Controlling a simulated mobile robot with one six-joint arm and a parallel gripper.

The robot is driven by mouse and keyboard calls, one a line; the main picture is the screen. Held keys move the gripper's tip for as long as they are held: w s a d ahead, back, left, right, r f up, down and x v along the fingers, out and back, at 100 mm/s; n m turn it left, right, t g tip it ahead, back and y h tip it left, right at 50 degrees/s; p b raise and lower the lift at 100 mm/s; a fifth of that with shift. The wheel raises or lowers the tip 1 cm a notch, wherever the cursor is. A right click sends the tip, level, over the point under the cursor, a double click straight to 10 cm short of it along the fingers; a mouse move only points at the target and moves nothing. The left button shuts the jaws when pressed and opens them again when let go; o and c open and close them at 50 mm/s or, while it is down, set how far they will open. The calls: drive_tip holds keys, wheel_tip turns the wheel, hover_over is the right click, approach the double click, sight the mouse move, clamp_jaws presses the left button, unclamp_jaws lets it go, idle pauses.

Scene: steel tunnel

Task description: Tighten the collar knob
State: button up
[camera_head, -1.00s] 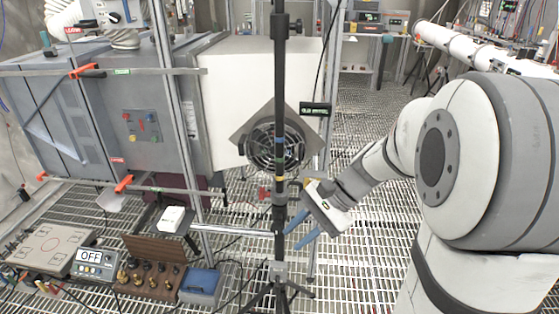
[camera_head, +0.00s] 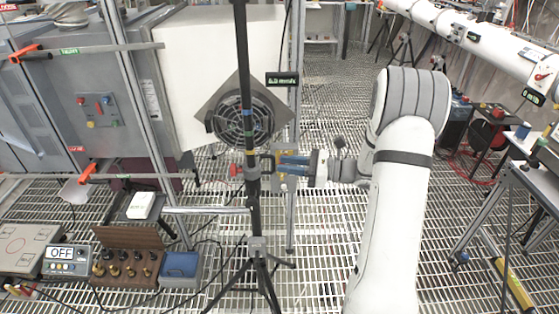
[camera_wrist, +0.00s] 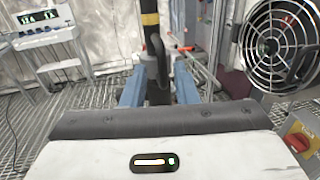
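A black upright pole (camera_head: 241,75) carries a collar (camera_head: 252,168) at mid height, with a red knob (camera_head: 236,170) on its left side. A dark loop-shaped handle (camera_wrist: 157,72) sticks out from the collar towards my gripper. My gripper (camera_head: 280,164) is level and points left at the collar from the right. In the wrist view its two blue fingers (camera_wrist: 160,90) stand apart, with the pole and dark handle between them in the picture. I cannot tell whether the fingers touch the handle. The red knob is not made out in the wrist view.
A round caged fan (camera_head: 240,118) sits just behind the pole, above the collar. The pole's tripod legs (camera_head: 258,285) spread on the grated floor. A rack of brass-topped parts (camera_head: 128,265) and a blue box (camera_head: 180,268) lie lower left.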

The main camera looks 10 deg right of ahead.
sight(274, 172)
drive_tip(key=x, duration=0.4)
drive_tip(key=shift+a+p, duration=0.15)
drive_tip(key=shift+p, duration=0.25)
drive_tip(key=shift+c, duration=0.5)
drive_tip(key=shift+w, duration=0.1)
clamp_jaws()
drive_tip(key=shift+f, duration=0.1)
